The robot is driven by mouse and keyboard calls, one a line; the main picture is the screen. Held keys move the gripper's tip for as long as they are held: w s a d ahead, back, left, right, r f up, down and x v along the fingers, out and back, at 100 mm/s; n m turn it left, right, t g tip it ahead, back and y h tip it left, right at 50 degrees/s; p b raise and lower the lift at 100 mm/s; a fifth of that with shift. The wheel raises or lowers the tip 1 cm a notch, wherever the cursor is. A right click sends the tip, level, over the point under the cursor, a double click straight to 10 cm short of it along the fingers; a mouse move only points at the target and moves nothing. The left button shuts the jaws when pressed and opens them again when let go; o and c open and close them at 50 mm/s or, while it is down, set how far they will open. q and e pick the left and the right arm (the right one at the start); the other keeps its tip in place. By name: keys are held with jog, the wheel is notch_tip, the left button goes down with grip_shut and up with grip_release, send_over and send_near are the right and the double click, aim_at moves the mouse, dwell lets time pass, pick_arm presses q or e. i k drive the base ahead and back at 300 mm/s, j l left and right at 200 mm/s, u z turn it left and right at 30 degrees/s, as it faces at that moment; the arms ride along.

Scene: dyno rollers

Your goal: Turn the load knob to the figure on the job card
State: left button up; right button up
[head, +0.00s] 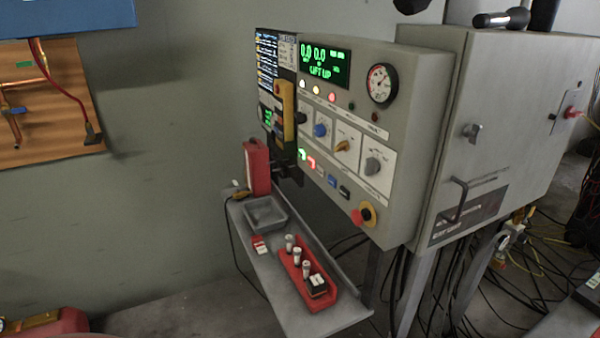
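A grey control panel (408,130) has a row of knobs on white plates: a dark knob (300,117), a blue knob (321,130), an orange knob (342,146) and a grey knob (373,165). Their labels are too small to read, so I cannot tell which is the load knob. A printed sheet (287,52) is beside the display, and a small red and white card (260,245) lies on the shelf. I cannot tell whether either is the job card, and no figure is legible. Neither of my grippers is in view.
A round gauge (381,84) and a red emergency button (360,216) are on the panel. Below, a shelf (318,322) holds a grey tray (265,213) and a red rack (322,297). A grey cabinet (510,120) stands right.

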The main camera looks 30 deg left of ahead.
aim_at(319, 129)
jog(key=j+u, duration=0.15)
jog(key=j, duration=0.5)
jog(key=i+j+u, duration=0.15)
jog(key=j, duration=0.45)
jog(key=j+u, duration=0.15)
jog(key=j, duration=0.5)
